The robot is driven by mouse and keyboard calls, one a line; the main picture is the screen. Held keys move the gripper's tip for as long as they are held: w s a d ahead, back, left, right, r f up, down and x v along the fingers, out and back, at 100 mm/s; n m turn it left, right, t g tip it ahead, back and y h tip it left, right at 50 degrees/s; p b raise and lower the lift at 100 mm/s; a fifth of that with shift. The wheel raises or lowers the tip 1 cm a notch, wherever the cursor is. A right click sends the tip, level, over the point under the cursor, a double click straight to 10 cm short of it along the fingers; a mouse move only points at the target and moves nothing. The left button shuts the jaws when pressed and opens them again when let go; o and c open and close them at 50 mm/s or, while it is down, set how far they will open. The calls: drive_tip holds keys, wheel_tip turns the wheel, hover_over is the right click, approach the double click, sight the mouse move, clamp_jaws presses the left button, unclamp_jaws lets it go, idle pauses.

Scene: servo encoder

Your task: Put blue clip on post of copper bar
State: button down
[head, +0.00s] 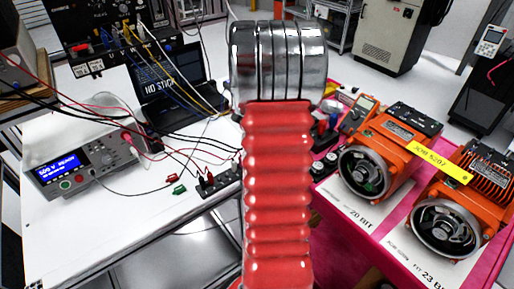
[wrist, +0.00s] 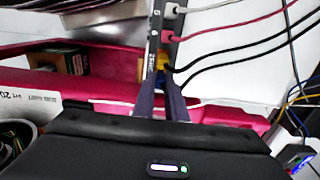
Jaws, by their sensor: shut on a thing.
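My gripper (wrist: 161,82) reaches up the middle of the wrist view. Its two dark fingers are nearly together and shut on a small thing. A bit of blue and yellow shows at the fingertips. I take it for the blue clip, but its outline is mostly hidden by the fingers. In the head view my gripper is hidden behind my own red ribbed arm. A dark block with small upright posts (head: 217,182) lies on the white table just left of my arm. I cannot tell whether it carries the copper bar.
A red clip (head: 172,177) and a green clip (head: 179,190) lie on the white table (head: 90,235). A power supply (head: 85,160) and a laptop (head: 172,85) stand there, with loose leads. Orange motors (head: 390,150) stand on the pink bench at right. Black leads (wrist: 215,62) run near the fingertips.

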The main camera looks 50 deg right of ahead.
drive_tip(key=shift+f, duration=0.15)
drive_tip(key=c, duration=1.7)
unclamp_jaws()
drive_tip(key=shift+r, duration=0.2)
drive_tip(key=shift+r, duration=3.35)
